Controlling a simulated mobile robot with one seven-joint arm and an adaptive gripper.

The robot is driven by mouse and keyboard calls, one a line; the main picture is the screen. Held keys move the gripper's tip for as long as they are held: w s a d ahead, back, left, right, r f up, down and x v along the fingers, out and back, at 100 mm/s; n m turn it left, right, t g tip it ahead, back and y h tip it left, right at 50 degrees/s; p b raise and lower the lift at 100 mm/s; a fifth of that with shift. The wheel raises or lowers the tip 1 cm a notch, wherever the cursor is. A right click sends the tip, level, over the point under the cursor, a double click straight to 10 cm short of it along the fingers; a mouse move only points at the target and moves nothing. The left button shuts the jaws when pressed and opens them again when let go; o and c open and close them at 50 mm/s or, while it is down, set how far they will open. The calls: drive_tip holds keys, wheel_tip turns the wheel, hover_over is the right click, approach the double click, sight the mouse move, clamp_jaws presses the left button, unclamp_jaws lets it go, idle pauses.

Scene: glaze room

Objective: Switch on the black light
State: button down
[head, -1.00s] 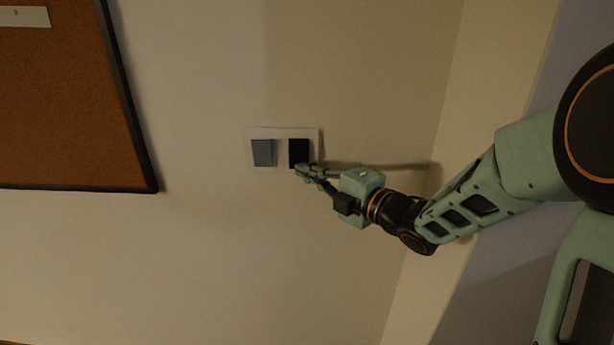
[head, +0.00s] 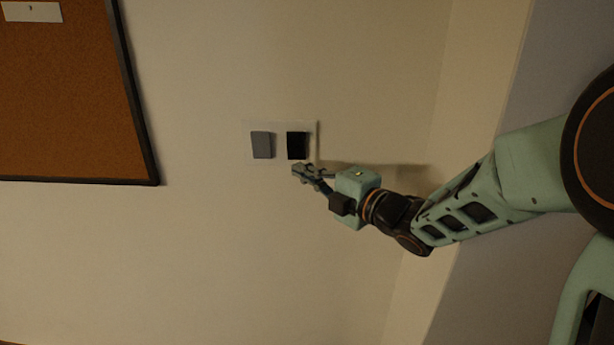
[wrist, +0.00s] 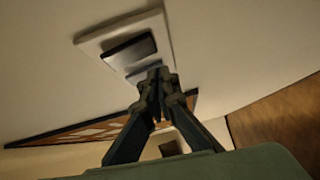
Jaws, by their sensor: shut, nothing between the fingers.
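The black light switch (head: 297,145) is the right one of two rockers on a pale wall plate (head: 280,126) in the head view. In the wrist view a dark rocker (wrist: 130,50) shows on the plate, just beyond the fingertips. My gripper (head: 300,170) is shut and empty. Its fingertips are at the plate's lower edge, just below the black rocker in the head view. The shut fingers also show in the wrist view (wrist: 158,80). I cannot tell whether they touch the plate or which way the rocker is tipped.
A grey rocker (head: 261,145) sits left of the black one on the same plate. A cork board (head: 70,100) with a dark frame hangs on the wall at the upper left. The wall below the plate is bare. A wall corner runs down the right side.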

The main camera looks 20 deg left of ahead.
drive_tip(key=f+b+v, duration=0.1)
drive_tip(key=v, duration=0.9)
drive_tip(key=shift+s+f, duration=0.25)
